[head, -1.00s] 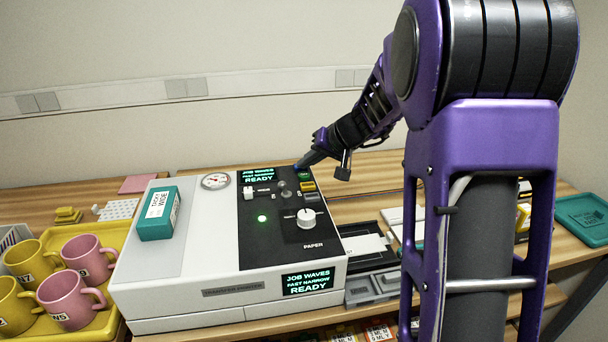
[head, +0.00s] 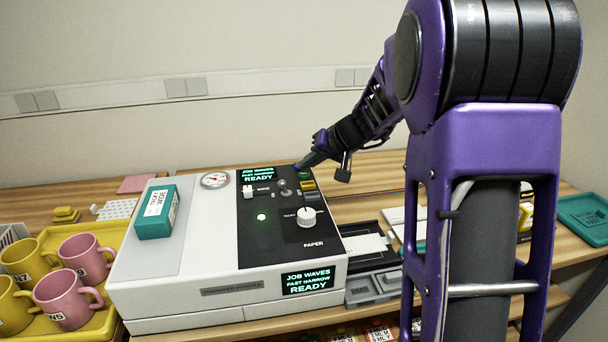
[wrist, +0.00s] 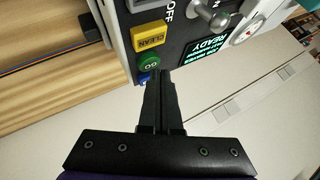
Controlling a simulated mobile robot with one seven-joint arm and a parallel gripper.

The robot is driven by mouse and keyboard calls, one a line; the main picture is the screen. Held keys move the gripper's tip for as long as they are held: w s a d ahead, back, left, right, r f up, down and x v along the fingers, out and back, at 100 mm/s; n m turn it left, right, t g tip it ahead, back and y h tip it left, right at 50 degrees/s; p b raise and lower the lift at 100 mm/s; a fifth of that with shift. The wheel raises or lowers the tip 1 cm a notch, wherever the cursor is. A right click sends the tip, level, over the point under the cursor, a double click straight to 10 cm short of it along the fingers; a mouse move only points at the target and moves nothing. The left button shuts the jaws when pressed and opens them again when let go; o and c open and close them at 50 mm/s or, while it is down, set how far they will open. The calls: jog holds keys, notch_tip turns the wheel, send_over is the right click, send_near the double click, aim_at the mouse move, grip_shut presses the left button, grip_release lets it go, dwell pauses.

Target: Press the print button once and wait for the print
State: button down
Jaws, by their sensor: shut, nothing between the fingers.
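The white and black printer (head: 190,300) stands on the wooden table, and its screens (head: 307,281) read "JOB WAVES FAST NARROW READY". At the panel's far right corner are a yellow CLEAN button (wrist: 150,38), a green GO button (wrist: 149,62) and a blue button (wrist: 144,78), partly hidden, its label unreadable. No button labelled print is legible. My gripper (wrist: 160,74) is shut and empty, its fingertips close beside the green and blue buttons. I cannot tell whether they touch either one. In the head view my gripper (head: 302,165) is at that same corner.
A teal box (head: 157,213) lies on the printer's left top. A white slide switch (head: 248,191), a paper knob (head: 307,217) and a metal toggle (wrist: 209,17) stand up from the panel. Pink and yellow mugs (head: 66,303) stand in a yellow tray (head: 105,322) at left.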

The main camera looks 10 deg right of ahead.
aim_at(307, 175)
jog(key=shift+f, duration=0.5)
dwell(0.7)
jog(key=shift+r, duration=0.15)
jog(key=shift+r+p, duration=0.4)
jog(key=shift+r, duration=0.45)
jog(key=shift+r+p, duration=1.4)
jog(key=shift+r, duration=1)
